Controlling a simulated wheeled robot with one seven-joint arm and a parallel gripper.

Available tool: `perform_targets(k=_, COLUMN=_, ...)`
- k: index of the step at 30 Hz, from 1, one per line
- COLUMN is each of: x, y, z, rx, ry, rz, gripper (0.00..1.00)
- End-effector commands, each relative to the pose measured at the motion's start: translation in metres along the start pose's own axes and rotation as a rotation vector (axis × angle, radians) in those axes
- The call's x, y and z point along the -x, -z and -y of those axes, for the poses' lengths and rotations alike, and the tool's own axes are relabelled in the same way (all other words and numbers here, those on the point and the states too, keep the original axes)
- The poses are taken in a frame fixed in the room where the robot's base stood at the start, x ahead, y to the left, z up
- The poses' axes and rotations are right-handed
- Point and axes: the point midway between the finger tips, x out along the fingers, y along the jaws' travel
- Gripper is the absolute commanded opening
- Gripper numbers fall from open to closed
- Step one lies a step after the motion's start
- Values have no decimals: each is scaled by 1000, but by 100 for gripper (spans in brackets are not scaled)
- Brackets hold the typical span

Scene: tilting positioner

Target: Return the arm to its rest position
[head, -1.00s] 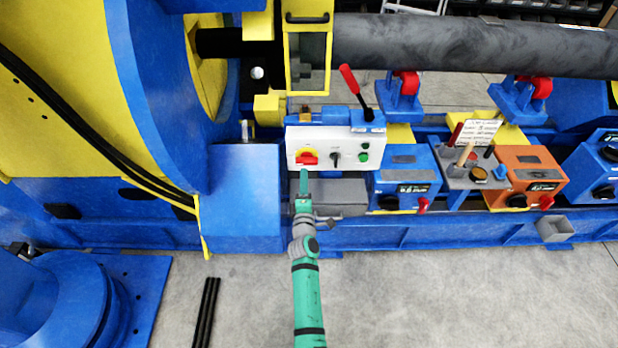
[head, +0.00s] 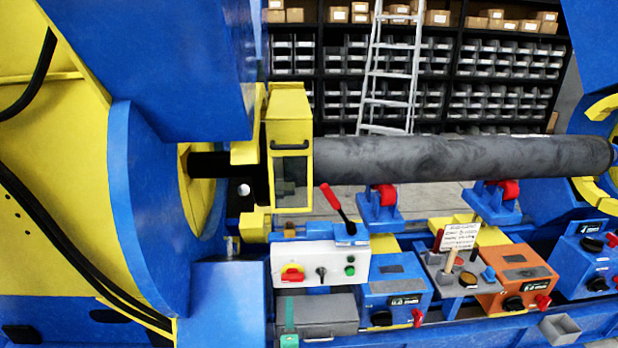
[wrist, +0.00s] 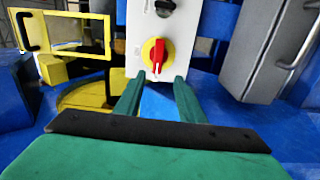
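My gripper (head: 289,316) shows at the bottom edge of the head view as a green shape, in front of a grey box; most of the arm is out of view. In the wrist view my gripper (wrist: 158,84) has its two green fingers apart, with nothing between them but blue structure behind. The white control panel (head: 343,257) has a red rotary switch on a yellow plate (head: 292,273). In the wrist view this red switch (wrist: 157,57) lies just beyond the fingertips, and the fingers do not grasp it.
A red-handled lever (head: 335,206) rises above the panel. The grey box (head: 330,311) sits just below it. A blue control box (head: 395,288) and an orange one (head: 518,272) stand to the right. A long dark pipe (head: 450,158) spans behind, before shelves and a ladder (head: 392,65).

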Motion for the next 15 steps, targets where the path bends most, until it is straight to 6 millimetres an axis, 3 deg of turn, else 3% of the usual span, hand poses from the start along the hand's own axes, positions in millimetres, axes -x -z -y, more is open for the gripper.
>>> perform_targets(k=7, x=83, y=17, z=37, rx=-262, ry=37, rz=5, gripper=36)
perform_targets(k=15, x=192, y=29, z=58, rx=-586, ry=70, rz=30, gripper=36)
